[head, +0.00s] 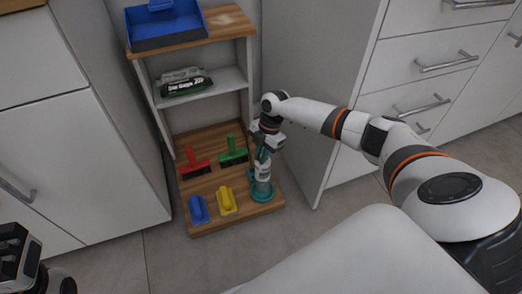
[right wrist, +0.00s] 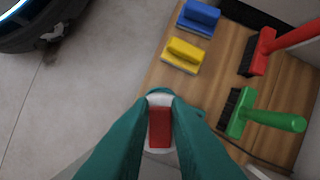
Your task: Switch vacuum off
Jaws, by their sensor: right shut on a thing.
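The vacuum (head: 262,188) is a small teal and white handheld unit. It stands upright at the right front of the low wooden shelf board. My right gripper (head: 266,148) comes down from above and is shut on the vacuum's upper part.
On the board (head: 225,176) lie a red brush (head: 195,166), a green brush (head: 233,152), a blue scrubber (head: 198,209) and a yellow scrubber (head: 226,201). A blue tray (head: 165,30) sits on top. White cabinets (head: 310,110) flank the shelf. The floor in front is clear.

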